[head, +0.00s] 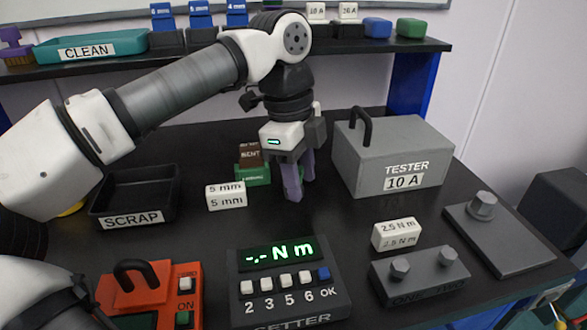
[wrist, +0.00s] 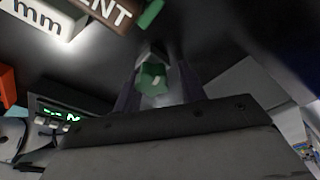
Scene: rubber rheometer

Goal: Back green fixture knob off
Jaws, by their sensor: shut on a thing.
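My gripper (head: 299,188) points down over the middle of the black bench, with its purple-grey fingers close together. In the wrist view a green knob (wrist: 154,78) with a pale mark sits between the fingers, and my gripper is shut on it. The knob is hidden by the fingers in the head view. The green fixture (head: 254,176) stands just left of and behind the fingers, with a brown block marked BENT (head: 250,154) on it. A green corner (wrist: 150,14) shows beside the BENT block at the top of the wrist view. Whether the knob touches the fixture's thread cannot be told.
A white 5 mm block (head: 226,197) and black SCRAP tray (head: 133,213) lie left. The grey TESTER box (head: 370,165) stands close on the right. The SETTER (head: 288,290) reads "-.- N m" in front, beside an orange switch box (head: 150,285). Bare bench lies before the fingers.

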